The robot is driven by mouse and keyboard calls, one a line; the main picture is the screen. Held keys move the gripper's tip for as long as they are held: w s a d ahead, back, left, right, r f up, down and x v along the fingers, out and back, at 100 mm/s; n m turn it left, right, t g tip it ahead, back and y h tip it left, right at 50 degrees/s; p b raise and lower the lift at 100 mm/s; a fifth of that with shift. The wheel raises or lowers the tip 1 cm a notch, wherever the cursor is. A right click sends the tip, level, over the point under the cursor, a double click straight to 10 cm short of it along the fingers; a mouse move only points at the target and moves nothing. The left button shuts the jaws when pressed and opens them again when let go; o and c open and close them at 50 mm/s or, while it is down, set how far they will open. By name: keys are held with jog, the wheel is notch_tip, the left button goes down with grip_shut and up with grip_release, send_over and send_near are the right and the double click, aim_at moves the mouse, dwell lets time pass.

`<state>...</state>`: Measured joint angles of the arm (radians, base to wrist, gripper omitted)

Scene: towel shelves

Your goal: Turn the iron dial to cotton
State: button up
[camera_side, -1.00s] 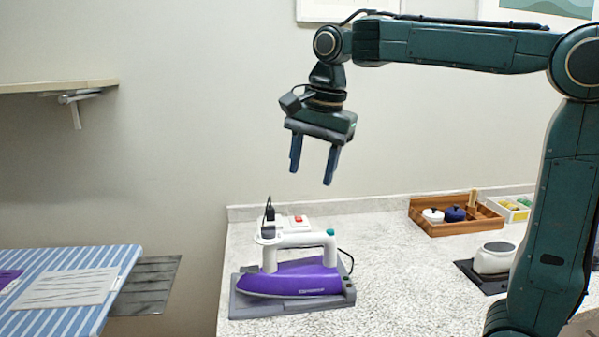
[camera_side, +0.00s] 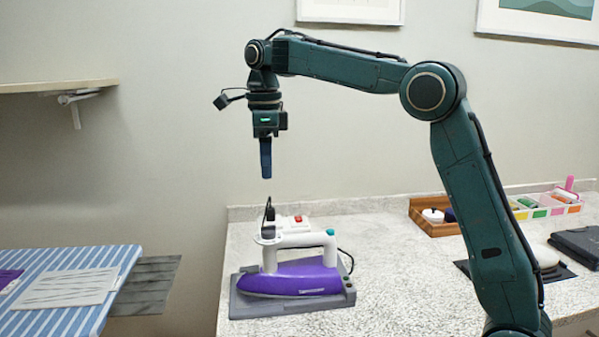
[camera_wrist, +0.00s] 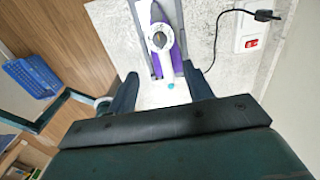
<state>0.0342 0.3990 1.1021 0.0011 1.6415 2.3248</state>
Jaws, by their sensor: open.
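The iron has a purple body (camera_side: 290,277) and a white handle (camera_side: 300,240), and rests flat on a grey stand (camera_side: 245,306) on the counter. A pale round part that looks like the dial (camera_side: 267,239) sits at the handle's left end. It shows as a ring in the wrist view (camera_wrist: 159,40); its markings are too small to read. A teal button (camera_side: 330,232) is at the handle's other end. My gripper (camera_side: 265,176) points down above the dial end, clear of the iron. In the wrist view my gripper (camera_wrist: 160,88) is open and empty.
A striped ironing board (camera_side: 70,280) stands left, below a wall shelf (camera_side: 50,87). A wooden tray (camera_side: 430,227) and a coloured divided box (camera_side: 545,208) are right. Counter between is clear.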

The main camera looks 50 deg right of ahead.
aim_at(268, 226)
jog(key=shift+f, duration=0.15)
jog(key=shift+f, duration=6.75)
jog(key=c, duration=1)
